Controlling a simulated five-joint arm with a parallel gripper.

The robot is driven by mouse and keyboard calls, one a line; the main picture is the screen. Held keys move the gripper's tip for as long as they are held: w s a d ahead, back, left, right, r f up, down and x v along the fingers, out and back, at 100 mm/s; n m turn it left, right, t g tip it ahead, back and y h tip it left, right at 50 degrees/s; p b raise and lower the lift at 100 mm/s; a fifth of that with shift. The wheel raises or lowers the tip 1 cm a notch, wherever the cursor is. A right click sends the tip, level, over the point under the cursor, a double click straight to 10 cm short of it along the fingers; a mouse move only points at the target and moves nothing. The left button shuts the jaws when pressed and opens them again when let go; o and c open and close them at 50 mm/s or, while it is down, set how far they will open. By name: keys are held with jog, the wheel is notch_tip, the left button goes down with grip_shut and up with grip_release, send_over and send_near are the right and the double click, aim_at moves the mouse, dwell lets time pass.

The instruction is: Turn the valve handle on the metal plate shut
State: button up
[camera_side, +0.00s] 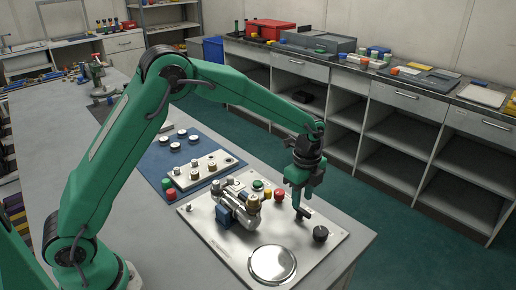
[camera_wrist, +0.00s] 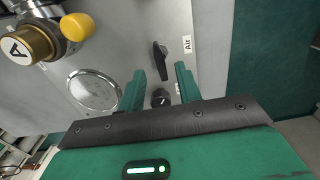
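The metal plate (camera_side: 222,241) lies on the bench. A small black valve handle (camera_side: 303,213) stands on it, and in the wrist view the handle (camera_wrist: 160,52) is a narrow lever beside a white "Air" label (camera_wrist: 187,44). My gripper (camera_side: 297,203) points down close above the handle in the side view. In the wrist view my gripper (camera_wrist: 159,73) is open, its two green fingers apart with nothing held between them. The handle shows just beyond the fingertips, in line with the gap. I cannot tell whether a finger touches it.
A round black knob (camera_side: 320,234) is close by. A silver valve block (camera_side: 236,207), a round gauge (camera_side: 272,264) and red (camera_side: 279,195) and green (camera_side: 258,185) buttons are on the plate. A smaller panel (camera_side: 202,172) lies behind. The bench's right edge is near.

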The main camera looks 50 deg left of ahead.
aim_at(301, 209)
jog(key=shift+r, duration=2.3)
